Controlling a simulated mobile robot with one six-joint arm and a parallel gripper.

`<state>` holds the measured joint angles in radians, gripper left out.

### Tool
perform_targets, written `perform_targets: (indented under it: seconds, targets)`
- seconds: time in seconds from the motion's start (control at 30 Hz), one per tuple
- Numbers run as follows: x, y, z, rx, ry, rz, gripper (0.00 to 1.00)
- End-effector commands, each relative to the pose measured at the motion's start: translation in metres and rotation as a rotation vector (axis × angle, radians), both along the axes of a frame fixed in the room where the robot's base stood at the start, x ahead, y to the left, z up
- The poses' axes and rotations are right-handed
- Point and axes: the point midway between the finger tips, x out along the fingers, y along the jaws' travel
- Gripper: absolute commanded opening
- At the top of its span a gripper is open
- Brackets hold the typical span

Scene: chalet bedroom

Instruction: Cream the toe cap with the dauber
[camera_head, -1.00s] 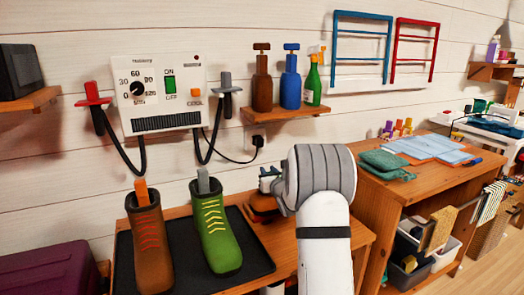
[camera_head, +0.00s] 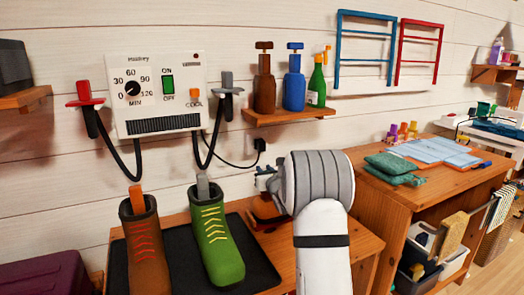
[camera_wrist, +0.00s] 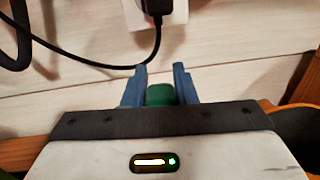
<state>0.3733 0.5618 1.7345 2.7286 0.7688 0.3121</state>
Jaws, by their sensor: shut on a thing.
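A brown boot (camera_head: 147,250) with red laces and a green boot (camera_head: 217,245) with yellow laces stand upright on a black tray (camera_head: 262,272). Their toes face the camera. My gripper (camera_head: 265,178) is to the right of the green boot, partly hidden behind my arm. In the wrist view, the two blue fingers of my gripper (camera_wrist: 158,80) are shut on a green piece (camera_wrist: 160,95). Only its top shows, so I cannot tell whether it is the dauber. No separate dauber is clearly visible.
A white control box (camera_head: 158,95) with hanging hoses is on the wall behind the boots. A shelf (camera_head: 288,116) holds several bottles. A wooden bench (camera_head: 365,245) lies under my arm. A wooden cabinet (camera_head: 400,195) stands to the right. A plug (camera_wrist: 155,8) and cable are on the wall.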

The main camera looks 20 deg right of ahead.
Motion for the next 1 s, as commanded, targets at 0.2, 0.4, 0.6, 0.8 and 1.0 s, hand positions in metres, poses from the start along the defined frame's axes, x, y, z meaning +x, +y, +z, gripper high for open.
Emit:
perform_targets:
  seconds: [0.2, 0.4, 0.6, 0.8, 1.0]
  targets:
    - [0.0, 0.001, 0.032, -0.001, -0.001, 0.001, 0.02]
    - [0.0, 0.001, 0.05, -0.001, -0.001, 0.001, 0.02]
    - [0.0, 0.001, 0.068, -0.001, -0.001, 0.001, 0.02]
    - [0.0, 0.002, 0.081, 0.0, -0.001, 0.002, 0.02]
    - [0.0, 0.002, 0.081, 0.0, 0.0, 0.002, 0.02]
